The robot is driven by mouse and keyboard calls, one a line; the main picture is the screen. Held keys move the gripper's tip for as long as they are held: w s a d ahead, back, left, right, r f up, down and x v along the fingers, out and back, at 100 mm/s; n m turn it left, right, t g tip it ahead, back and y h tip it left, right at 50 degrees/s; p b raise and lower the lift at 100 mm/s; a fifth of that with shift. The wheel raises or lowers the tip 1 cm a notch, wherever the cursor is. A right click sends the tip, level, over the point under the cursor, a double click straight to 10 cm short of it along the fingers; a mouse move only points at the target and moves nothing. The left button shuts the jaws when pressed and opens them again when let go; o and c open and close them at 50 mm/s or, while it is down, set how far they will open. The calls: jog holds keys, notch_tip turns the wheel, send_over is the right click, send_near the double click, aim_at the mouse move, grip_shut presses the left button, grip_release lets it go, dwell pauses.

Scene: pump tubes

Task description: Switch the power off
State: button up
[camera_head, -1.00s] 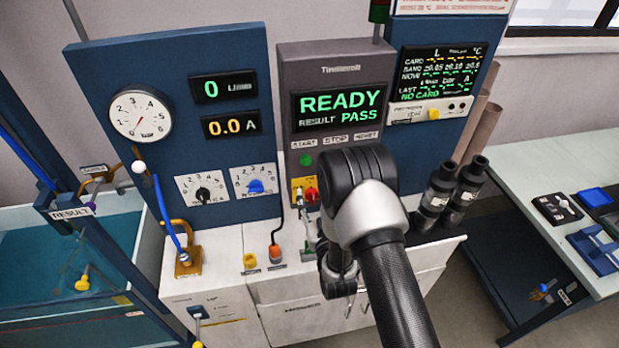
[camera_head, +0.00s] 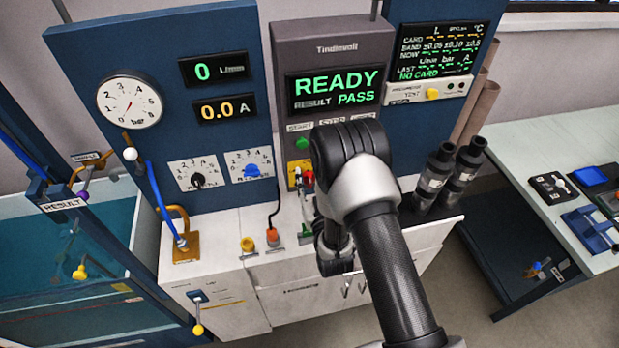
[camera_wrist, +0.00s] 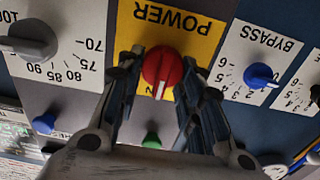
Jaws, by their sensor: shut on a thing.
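The red power knob (camera_wrist: 162,72) sits on a yellow plate (camera_wrist: 203,40) marked POWER, upside down in the wrist view. Its white mark points to the bottom of that picture. My gripper (camera_wrist: 163,62) has one finger on each side of the knob and is shut on it. In the head view a bit of the red knob (camera_head: 309,179) shows beside my arm, which hides my fingers. The screen (camera_head: 334,90) above reads READY and RESULT PASS. Lettering below the knob is mostly hidden.
A green button (camera_wrist: 152,140) lies close to the knob, with a blue bypass knob (camera_wrist: 260,76) and a grey dial (camera_wrist: 28,40) to the sides. Black cylinders (camera_head: 436,177) stand right of my arm. A side table (camera_head: 560,150) is at the right.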

jog(key=shift+c, duration=1.3)
jog(key=shift+n+b, duration=0.3)
jog(key=shift+b, duration=0.05)
jog(key=n+b, duration=0.3)
jog(key=shift+a+f+n, duration=0.15)
jog(key=shift+a+n, duration=0.1)
jog(key=shift+n, duration=0.05)
jog(key=n+b, duration=0.4)
jog(key=b, duration=0.1)
jog(key=shift+a+f+n, duration=0.1)
jog(key=shift+a+n, duration=0.05)
jog(key=shift+n, duration=0.15)
jog(key=n+b, duration=0.4)
jog(key=shift+s+a+f+n, duration=0.1)
jog(key=shift+a+f+n, duration=0.1)
jog(key=shift+n, duration=0.1)
jog(key=n+b, duration=0.4)
jog(key=shift+f, duration=0.1)
jog(key=shift+n+b, duration=0.3)
jog(key=shift+n, duration=0.1)
